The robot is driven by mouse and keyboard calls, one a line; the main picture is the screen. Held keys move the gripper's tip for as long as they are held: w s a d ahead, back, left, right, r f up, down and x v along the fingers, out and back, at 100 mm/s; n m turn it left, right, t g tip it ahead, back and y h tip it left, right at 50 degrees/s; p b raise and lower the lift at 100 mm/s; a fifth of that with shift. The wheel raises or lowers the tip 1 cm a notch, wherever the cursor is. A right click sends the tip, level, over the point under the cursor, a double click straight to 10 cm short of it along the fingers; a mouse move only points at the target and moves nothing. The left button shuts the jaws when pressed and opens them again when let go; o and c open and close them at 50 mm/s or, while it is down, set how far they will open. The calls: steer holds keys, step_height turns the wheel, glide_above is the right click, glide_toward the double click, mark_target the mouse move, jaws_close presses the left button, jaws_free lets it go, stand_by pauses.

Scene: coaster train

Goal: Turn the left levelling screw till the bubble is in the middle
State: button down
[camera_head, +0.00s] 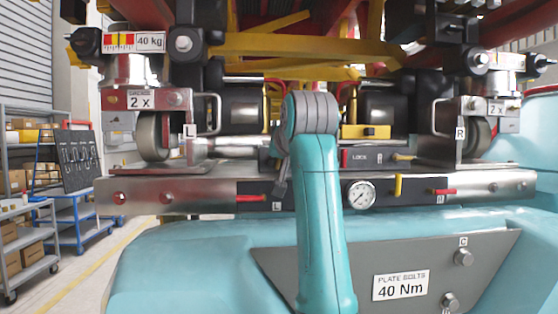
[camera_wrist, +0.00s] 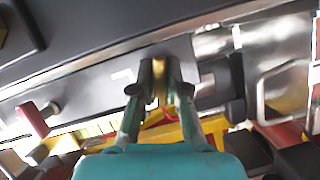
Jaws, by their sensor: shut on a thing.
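In the wrist view my gripper (camera_wrist: 160,85) is shut on a brass-coloured upright piece (camera_wrist: 160,78), held between its two fingers against a grey metal plate. I cannot tell for sure that this piece is the left levelling screw. In the head view my teal arm stands in front of the middle of the machine and mostly hides the gripper and what it holds. The bubble cannot be made out in either view.
A steel beam (camera_head: 225,192) with red levers and a round gauge (camera_head: 361,195) crosses the front. A wheel (camera_head: 152,136) stands by the L plate (camera_head: 190,131), with the R plate (camera_head: 460,133) opposite. Yellow bars run behind. Shelving (camera_head: 25,190) stands at far left beside open floor.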

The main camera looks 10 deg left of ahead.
stand_by(0.4)
steer(key=c, duration=1.5)
jaws_free()
steer(key=v, duration=1.2)
steer(key=shift+f, duration=0.1)
